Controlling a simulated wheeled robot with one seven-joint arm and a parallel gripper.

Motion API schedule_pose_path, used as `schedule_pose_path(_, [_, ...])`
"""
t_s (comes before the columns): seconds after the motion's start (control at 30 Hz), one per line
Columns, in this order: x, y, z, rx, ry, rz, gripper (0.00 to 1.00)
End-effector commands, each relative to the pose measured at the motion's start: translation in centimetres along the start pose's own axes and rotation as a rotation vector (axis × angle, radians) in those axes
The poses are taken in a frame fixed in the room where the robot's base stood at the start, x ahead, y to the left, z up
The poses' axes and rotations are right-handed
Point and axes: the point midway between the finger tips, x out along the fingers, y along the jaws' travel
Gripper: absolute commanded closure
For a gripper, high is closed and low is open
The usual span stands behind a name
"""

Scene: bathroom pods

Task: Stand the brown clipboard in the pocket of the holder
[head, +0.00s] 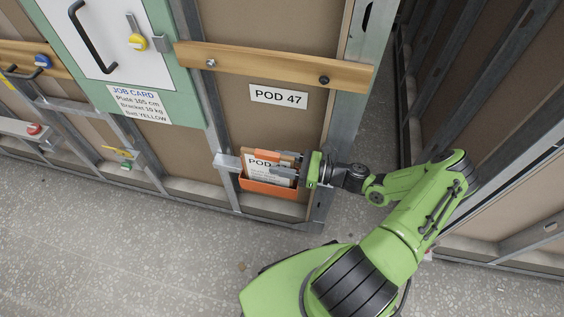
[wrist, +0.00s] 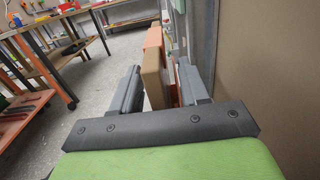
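The brown clipboard (head: 256,164) stands a little tilted in the orange pocket holder (head: 268,188) low on the pod wall. Its white sheet faces out, and an orange piece is at its top edge. The pocket's front hides its lower edge. My gripper (head: 283,164) is at the clipboard's right side, fingers pointing left. In the wrist view the clipboard's brown edge (wrist: 154,78) lies between the two fingers, close to the left one. A gap shows on its right, with orange behind it. The fingers look spread, not closed on the board.
A metal bracket (head: 227,162) sticks out at the holder's upper left. A wooden rail (head: 270,66) and a POD 47 label (head: 278,94) are above. A metal stud (head: 338,120) stands right of the holder.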

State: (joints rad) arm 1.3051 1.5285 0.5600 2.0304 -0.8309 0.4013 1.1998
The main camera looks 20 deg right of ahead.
Motion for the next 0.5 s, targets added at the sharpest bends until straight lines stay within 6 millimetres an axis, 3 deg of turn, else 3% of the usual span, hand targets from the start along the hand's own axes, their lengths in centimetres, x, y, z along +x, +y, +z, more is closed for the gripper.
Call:
schedule_pose_path(0.3, [-0.4,0.0,0.0,0.0,0.001,-0.002,0.56])
schedule_pose_path(0.37, [-1.2,-0.1,0.0,0.0,0.002,-0.004,0.56])
schedule_pose_path(0.5, [-4.6,-0.2,0.1,-0.002,0.004,-0.008,0.56])
